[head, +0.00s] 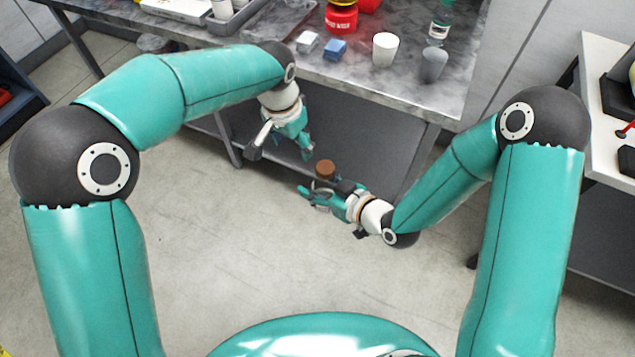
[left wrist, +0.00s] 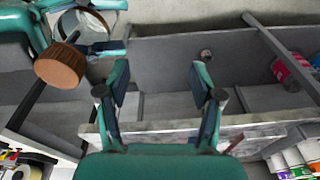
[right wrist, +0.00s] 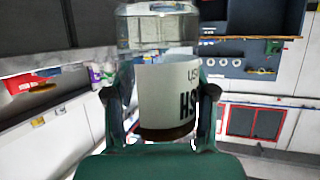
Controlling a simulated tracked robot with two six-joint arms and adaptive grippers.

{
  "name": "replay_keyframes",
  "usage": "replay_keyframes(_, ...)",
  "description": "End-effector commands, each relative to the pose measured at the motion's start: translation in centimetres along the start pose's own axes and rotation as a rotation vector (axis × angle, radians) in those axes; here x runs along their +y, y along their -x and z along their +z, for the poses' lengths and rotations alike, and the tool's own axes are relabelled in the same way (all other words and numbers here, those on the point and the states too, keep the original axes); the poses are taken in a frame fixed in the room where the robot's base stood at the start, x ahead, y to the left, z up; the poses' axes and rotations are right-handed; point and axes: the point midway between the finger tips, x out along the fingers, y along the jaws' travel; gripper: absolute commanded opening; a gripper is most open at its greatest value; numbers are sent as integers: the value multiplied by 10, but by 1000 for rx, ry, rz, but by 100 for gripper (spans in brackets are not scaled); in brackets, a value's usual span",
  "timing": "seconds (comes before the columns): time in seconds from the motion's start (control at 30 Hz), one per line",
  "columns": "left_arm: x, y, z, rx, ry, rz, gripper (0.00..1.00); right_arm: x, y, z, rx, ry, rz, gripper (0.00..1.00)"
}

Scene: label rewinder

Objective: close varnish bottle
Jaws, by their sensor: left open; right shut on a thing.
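The cap (left wrist: 61,66) also shows at the upper left of the left wrist view, beside the round glass (left wrist: 82,22). My left gripper (head: 304,148) is open and empty, a little above and left of the cap in the head view.
The marbled table (head: 410,98) is behind the grippers, with a lower shelf (head: 365,140). On it stand a red container (head: 341,17), a blue block (head: 335,50), a white cup (head: 385,49), a grey cup (head: 433,64) and a green bottle (head: 440,22). The floor in front is clear.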

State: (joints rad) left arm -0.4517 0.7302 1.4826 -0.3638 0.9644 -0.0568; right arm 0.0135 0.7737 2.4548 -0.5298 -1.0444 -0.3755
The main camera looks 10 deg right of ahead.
Motion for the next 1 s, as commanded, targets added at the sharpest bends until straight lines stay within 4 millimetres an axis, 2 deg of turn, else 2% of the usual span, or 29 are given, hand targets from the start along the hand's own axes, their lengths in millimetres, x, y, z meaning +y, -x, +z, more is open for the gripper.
replay_keyframes(0.03,-11,-26,14,8,-8,13,66,0,0,0,1,0,0,0)
replay_keyframes(0.07,-15,-40,20,19,-10,24,66,0,0,0,1,0,0,0)
replay_keyframes(0.17,-16,-92,52,41,44,88,66,0,0,0,1,0,0,0)
replay_keyframes(0.2,-13,-112,69,43,92,123,66,0,0,0,1,0,0,0)
replay_keyframes(0.3,0,-157,113,43,248,202,66,0,0,0,1,0,0,0)
replay_keyframes(0.4,16,-190,160,39,418,258,66,0,0,0,1,0,0,0)
replay_keyframes(0.5,31,-210,204,30,580,287,66,0,0,0,1,0,0,0)
replay_keyframes(0.6,43,-220,239,19,715,295,66,0,0,0,1,0,0,0)
replay_keyframes(0.7,53,-223,265,9,811,291,66,0,0,0,1,0,0,0)
replay_keyframes(0.83,59,-224,283,1,880,283,66,0,0,0,1,0,0,0)
replay_keyframes(1.0,61,-224,288,1,900,279,66,0,0,0,1,0,0,0)
